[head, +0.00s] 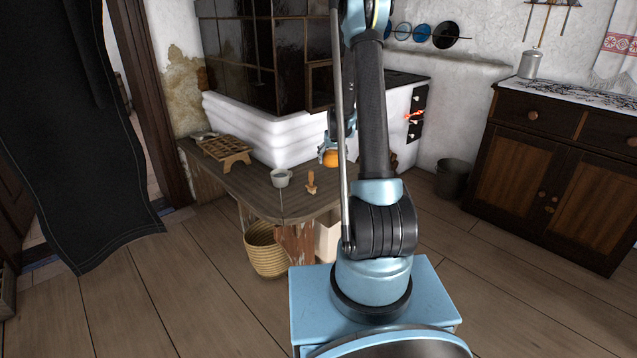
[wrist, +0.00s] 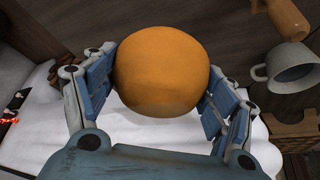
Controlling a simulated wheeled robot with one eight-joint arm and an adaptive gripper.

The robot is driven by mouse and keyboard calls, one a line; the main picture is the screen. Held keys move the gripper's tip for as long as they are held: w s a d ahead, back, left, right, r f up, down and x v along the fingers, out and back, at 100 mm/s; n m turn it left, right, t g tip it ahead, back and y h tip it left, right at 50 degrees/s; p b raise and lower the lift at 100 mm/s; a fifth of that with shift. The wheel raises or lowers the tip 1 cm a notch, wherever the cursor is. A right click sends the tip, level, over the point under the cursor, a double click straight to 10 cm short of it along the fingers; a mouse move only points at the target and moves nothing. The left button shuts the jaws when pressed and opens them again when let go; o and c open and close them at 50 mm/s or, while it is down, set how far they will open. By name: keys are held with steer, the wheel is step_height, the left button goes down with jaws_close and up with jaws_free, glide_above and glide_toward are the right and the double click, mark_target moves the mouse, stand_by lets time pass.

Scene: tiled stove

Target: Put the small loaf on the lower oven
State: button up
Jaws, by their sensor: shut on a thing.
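The small loaf (wrist: 160,70) is a round orange-brown thing between the two blue-padded fingers of my gripper (wrist: 160,85) in the wrist view. My gripper is shut on it, with a finger on each side. In the head view the loaf (head: 331,158) shows at my gripper (head: 330,150), over the right part of the wooden bench and partly hidden by my arm. The tiled stove (head: 270,130) stands behind, with a white lower body and dark tiles above. Small dark doors (head: 417,113) with an orange glow are on its right white face. I cannot tell which part is the lower oven.
The bench (head: 235,182) holds a white mug (head: 280,178), a wooden stamp-like tool (head: 311,183) and a small wooden rack (head: 225,149). A wicker basket (head: 264,252) stands below. A dark bucket (head: 453,178) and a wooden cabinet (head: 550,180) are at right. Floor between is clear.

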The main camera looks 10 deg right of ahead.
steer(key=shift+w+f, duration=0.1)
steer(key=shift+w, duration=0.2)
steer(key=shift+f, duration=4.7)
steer(key=o, duration=1.2)
steer(key=shift+f, duration=0.1)
steer(key=shift+c, duration=0.2)
